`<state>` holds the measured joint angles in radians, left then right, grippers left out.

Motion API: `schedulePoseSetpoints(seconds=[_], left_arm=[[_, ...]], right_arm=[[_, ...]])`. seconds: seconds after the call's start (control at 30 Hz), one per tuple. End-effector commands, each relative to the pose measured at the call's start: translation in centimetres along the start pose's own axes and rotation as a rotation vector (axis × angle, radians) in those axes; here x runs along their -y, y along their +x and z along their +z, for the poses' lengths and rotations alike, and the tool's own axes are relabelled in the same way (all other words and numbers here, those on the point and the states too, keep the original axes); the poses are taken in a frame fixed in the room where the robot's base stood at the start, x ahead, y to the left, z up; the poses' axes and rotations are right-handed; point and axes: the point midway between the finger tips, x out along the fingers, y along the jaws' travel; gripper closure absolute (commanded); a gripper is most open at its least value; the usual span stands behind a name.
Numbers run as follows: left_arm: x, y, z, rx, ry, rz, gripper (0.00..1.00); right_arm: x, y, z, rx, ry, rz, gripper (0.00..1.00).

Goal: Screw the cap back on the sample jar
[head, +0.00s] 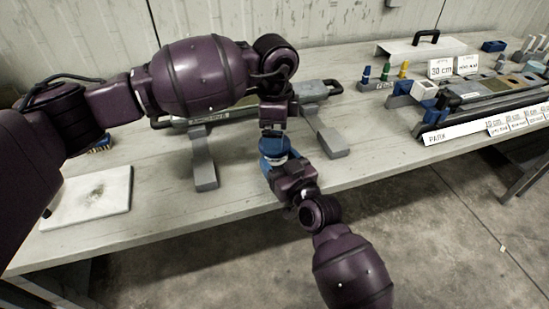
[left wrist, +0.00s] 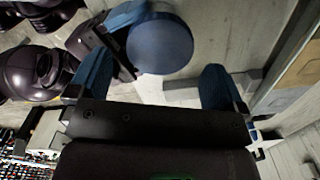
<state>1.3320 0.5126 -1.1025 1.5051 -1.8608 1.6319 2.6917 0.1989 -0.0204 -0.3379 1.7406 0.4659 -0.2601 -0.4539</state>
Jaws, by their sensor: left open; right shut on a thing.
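The sample jar (head: 275,157) shows in the head view near the table's front edge, a small pale band with blue around it. My right gripper (head: 286,172) is shut on it from the front. The round blue cap (left wrist: 160,43) shows flat-on in the left wrist view, directly over the jar, whose body it hides. I cannot tell whether its thread is engaged. My left gripper (head: 273,134) points down just above the cap. Its blue-padded fingers (left wrist: 157,78) are open, spread wider than the cap and apart from it. My right gripper also shows in the left wrist view (left wrist: 108,40).
A long grey stand (head: 205,170) with feet lies behind the jar, under my left arm. A white slab (head: 90,198) lies at the left. Label cards (head: 440,68), small coloured bottles (head: 384,71) and a long tray rack (head: 480,115) fill the right side.

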Motion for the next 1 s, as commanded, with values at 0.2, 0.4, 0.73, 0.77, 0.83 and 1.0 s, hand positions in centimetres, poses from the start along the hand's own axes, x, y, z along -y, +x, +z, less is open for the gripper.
schedulePoseSetpoints(seconds=[0.2, 0.4, 0.73, 0.77, 0.83, 1.0], left_arm=[[0.0, 2.4, 0.0, 0.000, -0.001, 0.001, 0.03], [0.0, 3.1, 0.0, 0.000, 0.000, 0.000, 0.03], [0.0, 3.2, 0.0, 0.000, 0.000, 0.000, 0.14], [0.0, 3.2, 0.0, 0.000, 0.000, 0.000, 0.19], [0.0, 3.2, 0.0, 0.000, 0.000, 0.000, 0.29], [0.0, 3.1, 0.0, 0.000, 0.000, 0.000, 0.53]], right_arm=[[0.0, 0.0, 0.0, 0.000, 0.000, 0.000, 1.00], [0.0, 0.0, 0.0, 0.000, 0.000, 0.000, 1.00], [0.0, 0.0, 0.0, 0.000, 0.000, 0.000, 1.00], [0.0, 0.0, 0.0, 0.000, 0.000, 0.000, 1.00], [0.0, 0.0, 0.0, 0.000, 0.000, 0.000, 1.00], [0.0, 0.0, 0.0, 0.000, 0.000, 0.000, 1.00]])
